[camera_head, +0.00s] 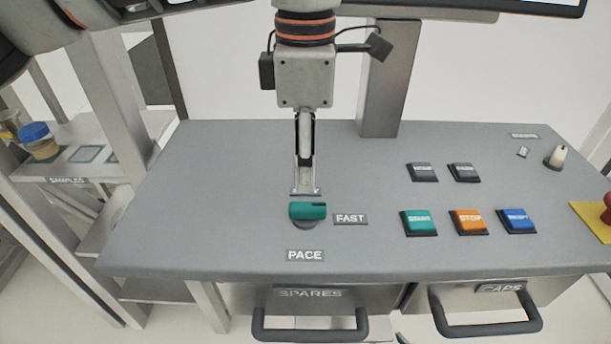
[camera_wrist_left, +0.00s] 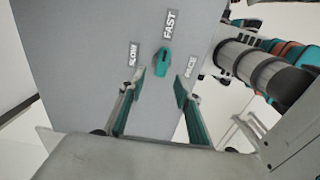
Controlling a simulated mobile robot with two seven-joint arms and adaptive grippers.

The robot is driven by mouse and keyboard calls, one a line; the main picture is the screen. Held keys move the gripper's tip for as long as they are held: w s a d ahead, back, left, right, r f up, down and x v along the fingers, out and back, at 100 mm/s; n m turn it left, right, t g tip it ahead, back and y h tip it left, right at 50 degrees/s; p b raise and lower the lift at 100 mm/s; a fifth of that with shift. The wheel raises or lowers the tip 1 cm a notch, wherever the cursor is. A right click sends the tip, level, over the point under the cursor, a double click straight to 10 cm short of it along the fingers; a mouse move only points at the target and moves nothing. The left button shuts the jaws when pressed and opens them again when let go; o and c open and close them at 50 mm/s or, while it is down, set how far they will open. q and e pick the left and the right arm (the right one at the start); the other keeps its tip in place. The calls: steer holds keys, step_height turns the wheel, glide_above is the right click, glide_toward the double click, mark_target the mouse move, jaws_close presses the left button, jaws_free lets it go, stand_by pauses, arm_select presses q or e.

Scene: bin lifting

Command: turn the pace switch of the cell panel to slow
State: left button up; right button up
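The pace switch (camera_head: 307,211) is a teal knob on the grey panel. Its dark mark lies at its right end, towards the FAST label (camera_head: 350,218). The PACE label (camera_head: 305,255) is in front of it. My left gripper (camera_head: 306,190) points down just behind the switch in the head view. In the left wrist view, its two teal-padded fingers (camera_wrist_left: 160,84) stand apart with nothing between them, and the switch (camera_wrist_left: 162,63) shows beyond the fingertips.
Green, orange and blue buttons (camera_head: 469,222) sit to the right of the switch, with two dark buttons (camera_head: 443,172) behind. A small pale lever (camera_head: 557,157) and a red button on yellow (camera_head: 606,207) are far right. Drawer handles (camera_head: 310,325) stick out below the front edge.

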mark_target(305, 204)
arm_select(q)
steer(key=shift+s+f, duration=0.2)
steer(key=shift+f, duration=3.65)
jaws_close()
